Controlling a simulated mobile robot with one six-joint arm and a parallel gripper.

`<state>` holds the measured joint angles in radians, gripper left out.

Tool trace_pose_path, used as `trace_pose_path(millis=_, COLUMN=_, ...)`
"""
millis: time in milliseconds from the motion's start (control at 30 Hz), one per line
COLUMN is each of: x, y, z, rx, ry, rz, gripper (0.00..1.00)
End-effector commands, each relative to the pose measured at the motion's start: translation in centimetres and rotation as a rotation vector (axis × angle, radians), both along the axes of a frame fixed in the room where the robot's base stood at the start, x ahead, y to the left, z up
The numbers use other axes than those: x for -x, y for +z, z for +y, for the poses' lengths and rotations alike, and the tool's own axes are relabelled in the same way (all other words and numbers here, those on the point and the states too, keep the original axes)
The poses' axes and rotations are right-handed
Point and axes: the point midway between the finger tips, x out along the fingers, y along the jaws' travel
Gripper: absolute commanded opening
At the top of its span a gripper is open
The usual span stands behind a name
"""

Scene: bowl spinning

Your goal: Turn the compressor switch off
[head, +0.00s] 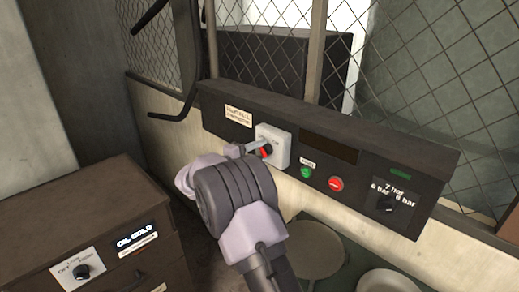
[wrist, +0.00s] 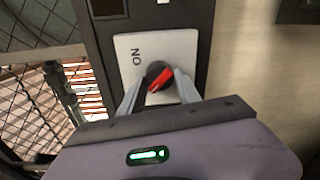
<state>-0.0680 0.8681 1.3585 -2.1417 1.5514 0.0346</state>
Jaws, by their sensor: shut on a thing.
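The compressor switch (wrist: 160,78) is a round black knob with a red pointer on a pale square plate (wrist: 133,50). The plate is marked "ON" in the wrist view. In the head view the plate (head: 281,138) sits on a dark panel, with the red of the switch (head: 265,150) partly hidden by my gripper. My gripper (wrist: 157,82) has its two grey fingers shut on the switch, one on each side. The red pointer lies at a slant between the fingers. My gripper also shows in the head view (head: 258,148). The plate's lower part is hidden.
A brown cabinet (head: 60,190) with a dial is at the left. Round stools stand below the panel.

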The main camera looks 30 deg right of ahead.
Motion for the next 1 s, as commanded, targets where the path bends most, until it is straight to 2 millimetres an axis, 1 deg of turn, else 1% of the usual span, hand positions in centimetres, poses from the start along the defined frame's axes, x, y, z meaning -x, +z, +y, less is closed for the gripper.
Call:
trace_pose_path(millis=200, x=-0.07, y=0.14, z=0.03, rx=0.014, ry=0.002, rz=0.032, gripper=0.0)
trace_pose_path(millis=633, x=-0.08, y=0.13, z=0.03, rx=0.016, ry=0.002, rz=0.038, gripper=0.0)
trace_pose_path(millis=667, x=-0.07, y=0.13, z=0.03, rx=0.016, ry=0.002, rz=0.038, gripper=0.45)
trace_pose_path(millis=733, x=-0.06, y=0.11, z=0.03, rx=0.016, ry=0.002, rz=0.038, gripper=0.59)
trace_pose_path(millis=1000, x=-0.04, y=0.04, z=0.01, rx=0.015, ry=0.001, rz=0.038, gripper=0.6)
